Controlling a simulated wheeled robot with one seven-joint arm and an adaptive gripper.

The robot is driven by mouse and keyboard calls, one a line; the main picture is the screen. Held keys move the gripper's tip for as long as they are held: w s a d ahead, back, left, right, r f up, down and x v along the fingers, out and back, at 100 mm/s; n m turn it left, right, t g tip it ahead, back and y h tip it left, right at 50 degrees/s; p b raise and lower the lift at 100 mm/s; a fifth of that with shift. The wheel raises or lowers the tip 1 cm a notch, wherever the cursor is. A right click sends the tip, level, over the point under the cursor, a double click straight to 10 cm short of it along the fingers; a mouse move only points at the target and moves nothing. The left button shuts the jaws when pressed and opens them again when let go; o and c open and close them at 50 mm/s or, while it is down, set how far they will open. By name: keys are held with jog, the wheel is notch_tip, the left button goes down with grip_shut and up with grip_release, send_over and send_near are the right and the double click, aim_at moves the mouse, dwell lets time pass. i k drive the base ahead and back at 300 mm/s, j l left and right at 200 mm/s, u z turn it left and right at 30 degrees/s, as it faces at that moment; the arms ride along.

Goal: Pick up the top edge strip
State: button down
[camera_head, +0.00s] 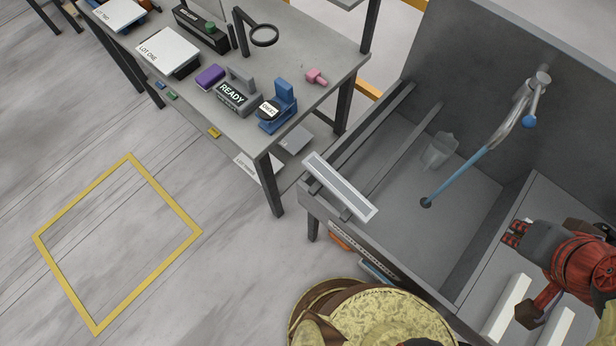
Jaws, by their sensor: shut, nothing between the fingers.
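A long pale strip (340,187) with a light rim and greyer middle lies slantwise across the left rim of the grey basin (400,262). Two white bars (507,308) lie at the lower right, partly cut off by the frame edge. I cannot tell for sure which of these is the top edge strip. My gripper (514,233), grey with dark and red tips, is at the right over the basin's right side, well apart from the pale strip. It is shut and empty.
A blue-and-grey tap hose (470,172) arches over the basin, near a clear cup (438,150). A grey table (310,58) at the upper left holds blocks, a READY stand (233,95) and a ring stand (263,35). A yellow floor outline (63,211) surrounds bare floor.

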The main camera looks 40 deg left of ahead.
aim_at(332, 181)
jog(key=u, duration=1.55)
jog(key=z, duration=1.35)
jog(key=u, duration=1.35)
jog(key=k+j, duration=0.1)
jog(key=j, duration=0.15)
jog(key=k+j, duration=0.15)
jog(key=j, duration=0.15)
jog(key=k+j, duration=0.1)
jog(key=j, duration=0.15)
